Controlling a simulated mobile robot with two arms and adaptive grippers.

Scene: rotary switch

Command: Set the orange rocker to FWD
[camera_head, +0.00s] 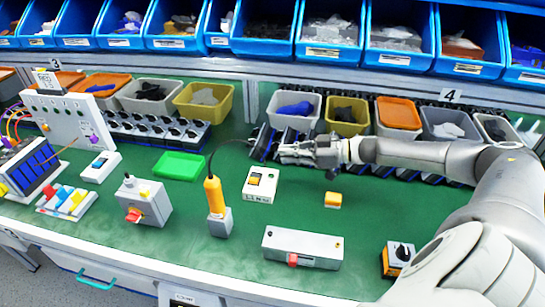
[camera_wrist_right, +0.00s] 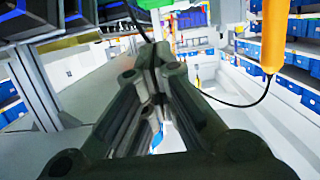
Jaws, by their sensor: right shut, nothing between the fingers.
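A white switch box (camera_head: 261,186) stands near the middle of the green bench, with a small orange rocker (camera_head: 255,179) on its top. The rocker's markings and which side is pressed are too small to read. My right gripper (camera_head: 281,153) reaches in from the right, behind and above the box, apart from it. Its fingers are shut and empty; they also show together in the right wrist view (camera_wrist_right: 152,55). The rocker is not clearly visible in the wrist view. My left gripper is not in view.
An orange-handled tool (camera_head: 214,196) stands upright left of the box, with a dark cable. Bins line the back. Green bench is free around the box.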

